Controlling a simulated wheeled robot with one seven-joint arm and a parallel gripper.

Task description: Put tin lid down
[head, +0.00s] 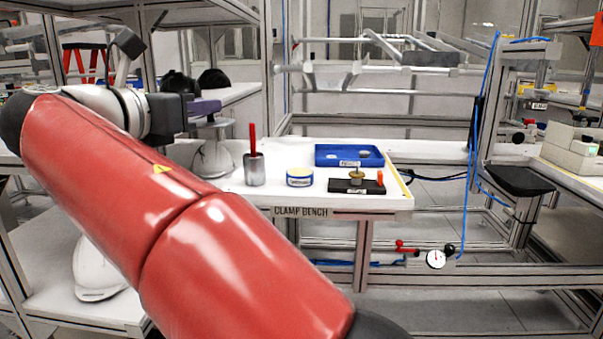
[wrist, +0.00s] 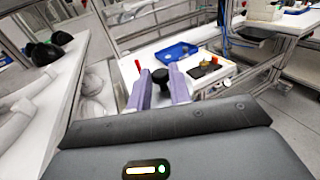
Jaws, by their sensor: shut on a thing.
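My gripper (head: 207,107) is at the end of my red arm, raised over the left end of the clamp bench (head: 330,205). Its purple fingers, also in the wrist view (wrist: 160,86), are shut on a dark knob, which I take to be the tin lid's (wrist: 160,76). In the head view a thin grey edge shows just below the fingers; most of the lid is hidden. The blue and white tin (head: 299,178) stands upright on the bench to the right of my gripper, apart from it, with a pale cream top showing.
A grey cup with a red handle (head: 254,168) stands left of the tin. A blue tray (head: 325,153) lies behind, and a black plate (head: 342,187) with a brass piece to the right.

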